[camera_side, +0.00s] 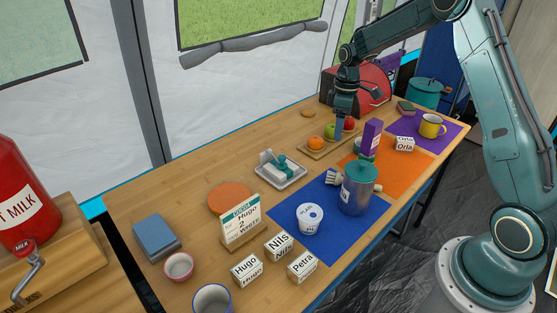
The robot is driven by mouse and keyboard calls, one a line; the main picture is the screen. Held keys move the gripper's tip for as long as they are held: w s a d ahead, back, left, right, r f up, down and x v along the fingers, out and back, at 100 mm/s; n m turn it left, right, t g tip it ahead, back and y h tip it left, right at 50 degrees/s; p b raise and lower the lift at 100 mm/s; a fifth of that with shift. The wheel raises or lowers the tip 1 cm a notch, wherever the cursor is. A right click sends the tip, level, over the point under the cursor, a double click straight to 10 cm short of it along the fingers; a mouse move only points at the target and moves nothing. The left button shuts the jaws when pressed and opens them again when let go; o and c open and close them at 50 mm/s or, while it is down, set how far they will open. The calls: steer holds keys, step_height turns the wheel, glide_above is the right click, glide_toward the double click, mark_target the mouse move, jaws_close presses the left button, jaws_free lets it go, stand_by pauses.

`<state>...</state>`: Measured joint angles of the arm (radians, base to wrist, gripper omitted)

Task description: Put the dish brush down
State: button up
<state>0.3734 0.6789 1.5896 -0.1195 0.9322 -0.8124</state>
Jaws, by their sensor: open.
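A pale-bristled brush head (333,179), likely the dish brush, lies on the blue mat (340,222) against the left side of a grey canister with a teal lid (358,190). The rest of the brush is hidden by the canister or too small to make out. My gripper (340,132) is open and points down at the back of the table, by the wooden fruit board (322,151). It is apart from the brush, and I see nothing held in it. Its fingertips are small and partly merge with the fruit behind.
A white tray (292,181) with a white block and a teal piece stands left of the blue mat. A purple carton (371,138) stands close right of my gripper. A yellow mug (431,126), a white tub (309,218) and name blocks (247,270) stand around.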

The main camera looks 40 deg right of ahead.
steer(key=s+a+r+m+t+h, duration=0.1)
steer(key=s+a+r+m, duration=0.1)
steer(key=s+a+r, duration=0.55)
steer(key=s+a+r+m+t, duration=0.1)
steer(key=s+a+r+t, duration=0.2)
steer(key=r, duration=0.7)
steer(key=s+a+r+m+t, duration=0.1)
steer(key=s+a, duration=0.1)
steer(key=s, duration=0.7)
steer(key=s+a+r+m, duration=0.1)
steer(key=s+a+m, duration=0.1)
steer(key=s, duration=0.7)
steer(key=shift+a+r+t, duration=0.15)
steer(key=shift+a+t, duration=0.25)
steer(key=shift+a, duration=0.4)
steer(key=shift+s, duration=0.45)
steer(key=shift+c, duration=0.2)
steer(key=c, duration=0.3)
